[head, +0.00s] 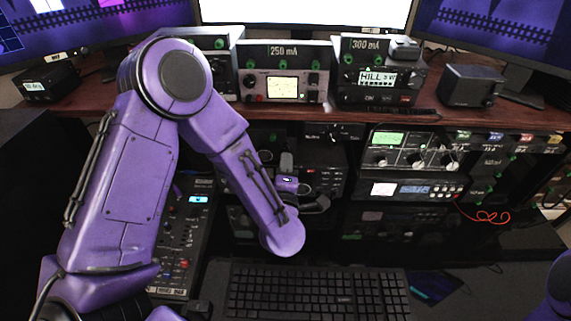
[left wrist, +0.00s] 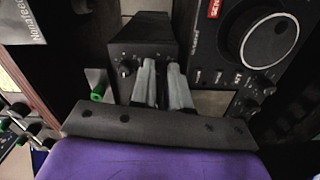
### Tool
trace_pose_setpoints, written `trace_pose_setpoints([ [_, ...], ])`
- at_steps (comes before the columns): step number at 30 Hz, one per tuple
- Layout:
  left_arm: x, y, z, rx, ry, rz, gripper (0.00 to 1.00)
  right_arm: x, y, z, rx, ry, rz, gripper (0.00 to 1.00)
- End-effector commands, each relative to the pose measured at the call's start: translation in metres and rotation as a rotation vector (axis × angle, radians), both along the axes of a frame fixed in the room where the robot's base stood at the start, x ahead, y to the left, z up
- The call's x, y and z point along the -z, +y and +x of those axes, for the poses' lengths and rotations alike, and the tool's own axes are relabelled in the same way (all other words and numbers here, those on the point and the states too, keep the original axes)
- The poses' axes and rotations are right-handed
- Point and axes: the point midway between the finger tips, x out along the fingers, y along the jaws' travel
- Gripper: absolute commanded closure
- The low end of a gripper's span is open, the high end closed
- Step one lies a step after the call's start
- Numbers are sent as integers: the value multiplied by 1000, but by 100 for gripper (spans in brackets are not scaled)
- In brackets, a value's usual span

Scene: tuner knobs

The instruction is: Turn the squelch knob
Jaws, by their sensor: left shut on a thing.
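My left gripper (left wrist: 162,88) reaches the front of a small dark box (left wrist: 145,32) in the left wrist view. Its two grey fingers are close together, shut on a small knob that they hide. Another small black knob (left wrist: 125,68) with a white mark shows on the same front, left of the fingers. No squelch label can be read. In the head view my left gripper (head: 287,163) points into the shelf under the desk top, and the arm partly hides the place. My right gripper is not in view.
A larger radio (left wrist: 262,45) with a big round dial stands close right of the fingers. A green-tipped part (left wrist: 98,92) sticks out at their left. In the head view a keyboard (head: 315,293) lies in front, and a mixer (head: 185,235) stands left.

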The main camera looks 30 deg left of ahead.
Motion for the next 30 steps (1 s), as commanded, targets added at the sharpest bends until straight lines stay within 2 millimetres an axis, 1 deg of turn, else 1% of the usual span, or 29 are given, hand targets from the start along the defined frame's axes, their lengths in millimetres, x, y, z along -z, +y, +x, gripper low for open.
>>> trace_pose_setpoints([
  [8, 1, 0, 0, 1, 5, 6, 100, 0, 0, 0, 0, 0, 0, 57],
  [9, 1, 0, 0, 1, 5, 6, 74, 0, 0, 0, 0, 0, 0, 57],
  [17, 1, 0, 0, 1, 4, 6, 74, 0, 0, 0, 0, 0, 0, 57],
  [19, 1, -2, -3, 2, 4, 6, 74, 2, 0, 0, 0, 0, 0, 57],
  [20, 2, -4, -5, 3, 4, 6, 74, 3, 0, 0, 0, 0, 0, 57],
  [23, 4, -12, -22, 7, 4, 7, 74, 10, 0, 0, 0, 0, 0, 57],
  [27, 4, -27, -54, 7, 5, 8, 74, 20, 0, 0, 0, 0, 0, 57],
  [30, 4, -37, -74, 7, 4, 9, 74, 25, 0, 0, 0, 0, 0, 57],
])
